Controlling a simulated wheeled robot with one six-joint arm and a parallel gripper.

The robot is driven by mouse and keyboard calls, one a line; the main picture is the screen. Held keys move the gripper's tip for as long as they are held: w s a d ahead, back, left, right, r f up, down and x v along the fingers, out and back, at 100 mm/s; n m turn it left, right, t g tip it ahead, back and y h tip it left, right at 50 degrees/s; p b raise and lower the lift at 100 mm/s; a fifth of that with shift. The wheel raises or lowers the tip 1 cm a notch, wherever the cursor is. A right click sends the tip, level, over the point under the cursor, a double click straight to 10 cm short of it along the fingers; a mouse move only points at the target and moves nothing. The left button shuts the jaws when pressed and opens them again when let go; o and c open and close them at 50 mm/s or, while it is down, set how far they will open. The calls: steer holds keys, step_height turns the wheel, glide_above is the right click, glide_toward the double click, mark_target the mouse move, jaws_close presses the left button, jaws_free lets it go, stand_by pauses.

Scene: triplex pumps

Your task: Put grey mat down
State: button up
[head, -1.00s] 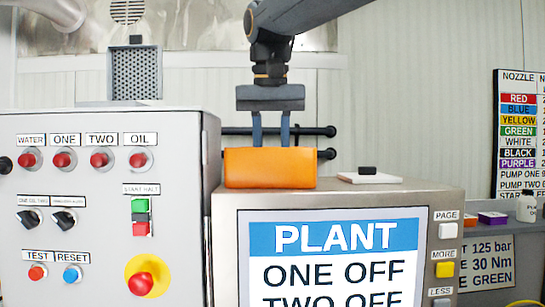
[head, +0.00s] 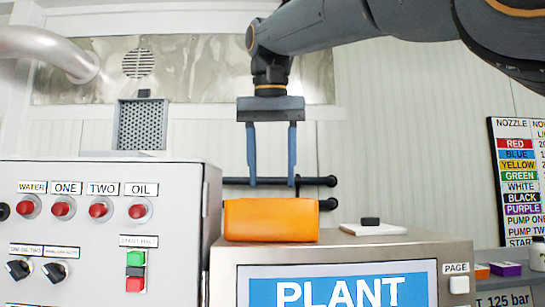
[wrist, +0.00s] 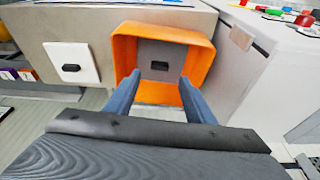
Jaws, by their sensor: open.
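The grey mat (wrist: 180,55) lies inside the orange open-topped box (head: 270,220), with a small dark block (wrist: 160,66) on it. The box stands on top of the display cabinet; it also shows in the wrist view (wrist: 124,52). The box's walls hide the mat in the head view. My gripper (head: 272,183) is open and empty, its fingers apart and above the box. In the wrist view my gripper (wrist: 160,84) points at the box, with the mat and its block beyond the fingertips.
A white pad (head: 352,229) with a black block (head: 370,221) lies right of the box on the cabinet (head: 410,256). A taller grey control panel (head: 100,235) stands to the left. Black pipes (head: 326,182) run along the wall behind.

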steer(key=shift+v, duration=2.15)
